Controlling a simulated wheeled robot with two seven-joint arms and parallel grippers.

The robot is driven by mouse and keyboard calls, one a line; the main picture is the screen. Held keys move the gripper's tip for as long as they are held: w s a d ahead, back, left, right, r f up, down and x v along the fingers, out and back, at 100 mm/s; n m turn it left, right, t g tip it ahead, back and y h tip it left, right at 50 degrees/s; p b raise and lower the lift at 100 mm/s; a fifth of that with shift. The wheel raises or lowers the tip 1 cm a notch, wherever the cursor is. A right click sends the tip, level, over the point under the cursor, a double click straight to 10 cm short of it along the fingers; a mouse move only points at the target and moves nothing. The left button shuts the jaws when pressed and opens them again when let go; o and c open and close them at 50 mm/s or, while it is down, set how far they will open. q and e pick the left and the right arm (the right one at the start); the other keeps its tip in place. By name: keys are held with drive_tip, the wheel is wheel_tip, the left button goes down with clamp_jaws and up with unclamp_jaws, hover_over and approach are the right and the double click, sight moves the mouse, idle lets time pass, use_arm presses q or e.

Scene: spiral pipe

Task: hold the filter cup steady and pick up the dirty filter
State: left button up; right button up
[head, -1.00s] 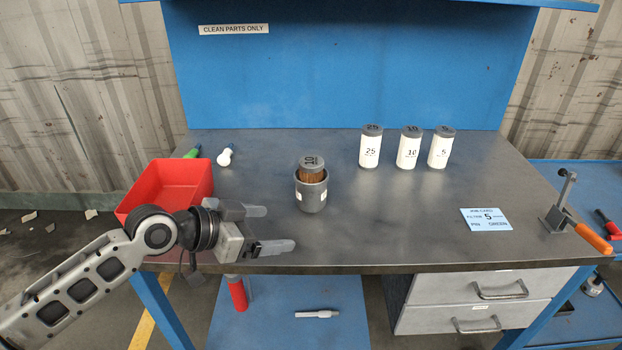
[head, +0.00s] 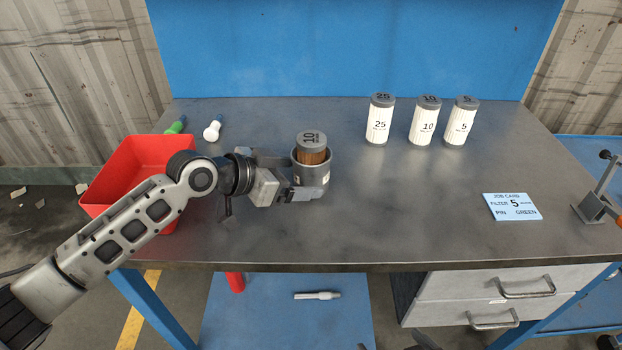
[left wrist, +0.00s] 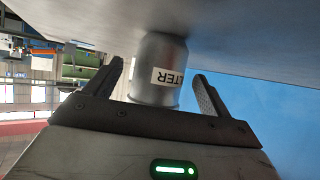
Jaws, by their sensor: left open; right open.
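The grey filter cup (head: 312,172) stands upright on the bench, left of centre. The dirty filter (head: 311,147), brown and pleated with a grey cap marked 10, sits in it with its top above the rim. My left gripper (head: 302,187) is open at the cup, coming from the left. In the left wrist view the cup (left wrist: 158,70), with part of its label showing, lies between the spread fingers (left wrist: 158,82), with gaps on both sides. My right gripper (head: 394,345) barely shows at the bottom edge, its dark fingertips apart and empty.
A red bin (head: 112,185) stands at the bench's left, by a green-tipped item (head: 176,125) and a white bulb-shaped item (head: 213,129). White filters marked 25 (head: 379,120), 10 (head: 425,122) and 5 (head: 460,122) stand at the back right. A blue job card (head: 512,206) lies right.

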sight(296, 176)
use_arm(q)
drive_tip(key=b+x, duration=0.1)
drive_tip(key=x, duration=0.2)
drive_tip(key=shift+a, duration=0.1)
drive_tip(key=shift+w+d+f, duration=0.1)
drive_tip(key=shift+d, duration=0.1)
